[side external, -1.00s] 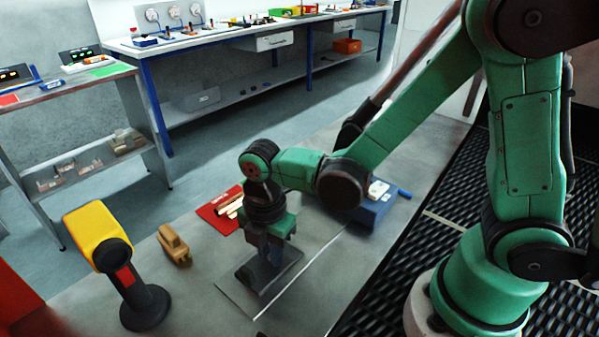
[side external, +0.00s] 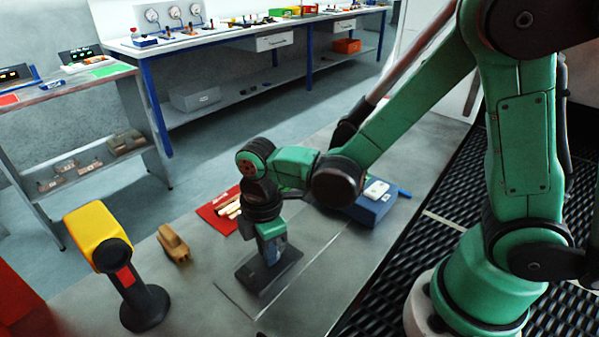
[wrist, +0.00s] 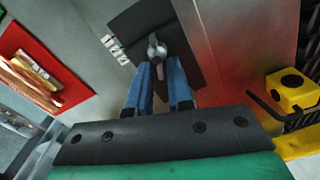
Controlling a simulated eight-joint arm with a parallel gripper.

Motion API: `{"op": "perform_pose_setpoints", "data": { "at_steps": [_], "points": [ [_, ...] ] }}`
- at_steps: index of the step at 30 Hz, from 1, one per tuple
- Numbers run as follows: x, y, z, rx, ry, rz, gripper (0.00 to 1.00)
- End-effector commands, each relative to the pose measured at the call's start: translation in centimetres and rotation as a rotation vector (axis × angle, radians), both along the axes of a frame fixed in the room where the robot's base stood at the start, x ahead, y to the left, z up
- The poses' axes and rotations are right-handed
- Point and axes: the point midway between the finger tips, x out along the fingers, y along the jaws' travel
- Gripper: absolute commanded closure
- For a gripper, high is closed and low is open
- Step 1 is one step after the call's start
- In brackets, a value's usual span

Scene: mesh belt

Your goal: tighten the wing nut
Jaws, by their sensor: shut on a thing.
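The wing nut (wrist: 156,47) is a small silver piece standing over a dark base plate (wrist: 188,62) in the wrist view. The plate also shows in the side view (side external: 252,278), flat on the grey table. My gripper (wrist: 158,66) points down over the plate, its two blue fingers close together at the wing nut. It is shut on the wing nut, and the fingers hide part of it. In the side view my gripper (side external: 274,256) stands upright over the plate and hides the wing nut.
A red mat (side external: 208,214) with light sticks lies behind the plate. A tan block (side external: 173,243) and a yellow device on a black stand (side external: 107,238) stand to the left. A blue box (side external: 372,208) is at the right. Table in front of the plate is clear.

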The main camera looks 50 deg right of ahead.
Motion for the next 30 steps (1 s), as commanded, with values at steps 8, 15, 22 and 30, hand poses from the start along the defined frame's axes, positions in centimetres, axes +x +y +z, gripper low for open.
{"op": "perform_pose_setpoints", "data": {
  "at_steps": [8,15,22,30],
  "points": [
    [0.28,-0.27,-0.05,-0.004,0.001,-0.263,1.0],
    [0.47,-0.47,-0.05,-0.004,0.001,-0.491,1.0],
    [0.61,-0.68,-0.05,-0.004,0.001,-0.701,1.0],
    [0.7,-0.92,-0.05,-0.005,0.001,-0.902,1.0]
  ]
}}
